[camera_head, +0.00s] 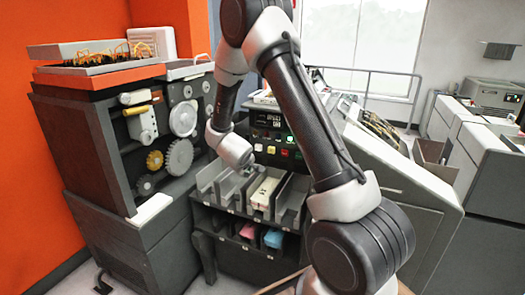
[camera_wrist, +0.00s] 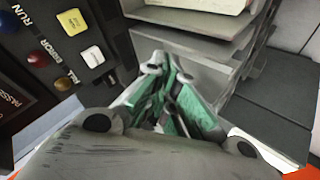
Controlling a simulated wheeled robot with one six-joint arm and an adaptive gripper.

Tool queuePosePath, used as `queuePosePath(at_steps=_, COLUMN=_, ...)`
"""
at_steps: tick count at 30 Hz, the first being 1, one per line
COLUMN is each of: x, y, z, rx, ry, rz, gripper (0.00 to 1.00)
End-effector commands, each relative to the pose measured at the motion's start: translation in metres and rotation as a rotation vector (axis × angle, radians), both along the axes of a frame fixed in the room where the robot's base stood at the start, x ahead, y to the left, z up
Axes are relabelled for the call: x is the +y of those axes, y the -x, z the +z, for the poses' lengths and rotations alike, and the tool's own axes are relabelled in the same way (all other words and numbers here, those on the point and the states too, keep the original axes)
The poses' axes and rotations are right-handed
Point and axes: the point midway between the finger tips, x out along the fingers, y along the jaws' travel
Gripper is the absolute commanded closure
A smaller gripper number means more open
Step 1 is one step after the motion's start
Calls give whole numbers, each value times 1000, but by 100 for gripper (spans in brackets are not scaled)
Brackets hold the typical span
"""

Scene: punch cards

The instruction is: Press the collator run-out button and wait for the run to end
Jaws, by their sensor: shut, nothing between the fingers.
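The collator's dark control panel (camera_head: 275,122) stands behind my wrist in the head view, with a lit green lamp (camera_head: 289,139), a yellow button (camera_head: 271,150) and a red button (camera_head: 284,153). In the wrist view, the panel is at the left. It shows a yellow square button (camera_wrist: 72,21), a white square button (camera_wrist: 92,56) and round red and amber lamps beside "RUN" and "ERROR" lettering. I cannot read which button is run-out. My gripper (camera_wrist: 165,95) is shut and empty, its green-padded fingers right of the buttons and apart from them.
Grey card pockets (camera_head: 228,187) sit below the panel, holding cream cards (camera_head: 264,190). Pink cards (camera_head: 248,231) and blue cards (camera_head: 274,238) lie in lower slots. A geared machine (camera_head: 120,150) stands close at the left. Grey pocket plates (camera_wrist: 190,45) are near my fingers.

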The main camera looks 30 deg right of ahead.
Motion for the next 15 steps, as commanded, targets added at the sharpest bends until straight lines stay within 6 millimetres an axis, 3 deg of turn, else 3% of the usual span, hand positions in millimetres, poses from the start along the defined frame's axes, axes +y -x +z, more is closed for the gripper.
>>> queuePosePath(at_steps=3, x=-37, y=-3, z=35, rx=13, ry=280, rz=-30, gripper=100)
queuePosePath(at_steps=6, x=-57, y=8, z=53, rx=84, ry=466, rz=-29, gripper=100)
queuePosePath(at_steps=9, x=-65, y=11, z=62, rx=139, ry=574, rz=5, gripper=100)
queuePosePath(at_steps=15, x=-72, y=6, z=59, rx=168, ry=606, rz=35, gripper=100)
